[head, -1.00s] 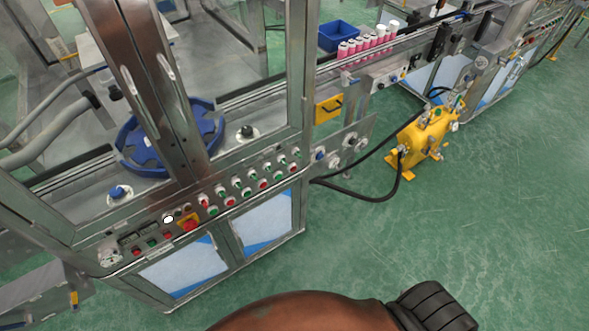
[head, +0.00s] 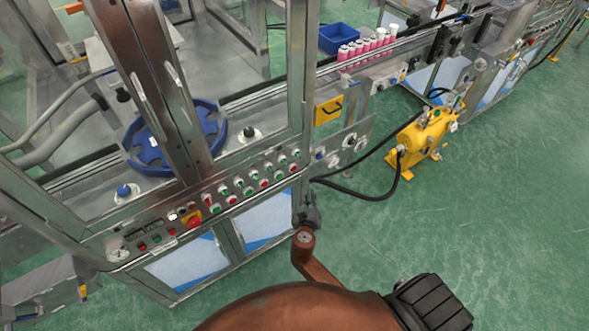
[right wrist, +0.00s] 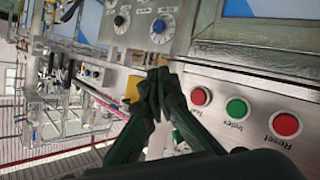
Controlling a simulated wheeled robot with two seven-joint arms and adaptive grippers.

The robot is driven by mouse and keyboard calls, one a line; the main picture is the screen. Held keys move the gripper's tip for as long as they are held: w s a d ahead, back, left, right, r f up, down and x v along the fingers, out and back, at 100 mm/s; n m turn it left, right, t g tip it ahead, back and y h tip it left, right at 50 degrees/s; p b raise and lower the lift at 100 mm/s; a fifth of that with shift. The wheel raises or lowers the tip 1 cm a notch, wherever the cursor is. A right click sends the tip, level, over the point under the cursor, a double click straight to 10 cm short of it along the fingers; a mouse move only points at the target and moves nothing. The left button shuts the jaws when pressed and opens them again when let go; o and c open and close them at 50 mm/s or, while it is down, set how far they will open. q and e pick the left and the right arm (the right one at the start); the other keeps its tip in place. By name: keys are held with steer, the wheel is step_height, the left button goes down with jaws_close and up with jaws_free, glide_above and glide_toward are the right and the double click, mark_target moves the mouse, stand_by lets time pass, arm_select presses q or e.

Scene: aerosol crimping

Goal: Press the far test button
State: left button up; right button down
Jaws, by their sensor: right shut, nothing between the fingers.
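The control panel's rows of red and green buttons run along the machine's front in the head view, with a red button (head: 293,168) at the far right end. My right gripper (head: 304,196) is at the machine's right front corner, just right of and below that end. In the right wrist view its fingers (right wrist: 158,82) are shut together and empty. A gap shows between fingertips and button in the picture; depth is unclear. My left gripper is not in view.
Green Index (right wrist: 237,108) and red Reset (right wrist: 285,125) buttons share the panel in the right wrist view. Knobs (right wrist: 160,25) sit on another plate. A yellow tank (head: 425,135) with black hoses stands to the right. Green floor is open in front.

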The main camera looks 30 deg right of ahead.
mark_target(294, 169)
step_height(294, 169, up, 2)
steer(key=shift+w+r, duration=0.1)
steer(key=shift+w, duration=0.05)
steer(key=w+b, duration=0.2)
steer(key=w, duration=0.6)
steer(key=shift+w+a, duration=0.3)
steer(key=shift+w, duration=0.1)
steer(key=shift+w, duration=0.15)
stand_by(1.3)
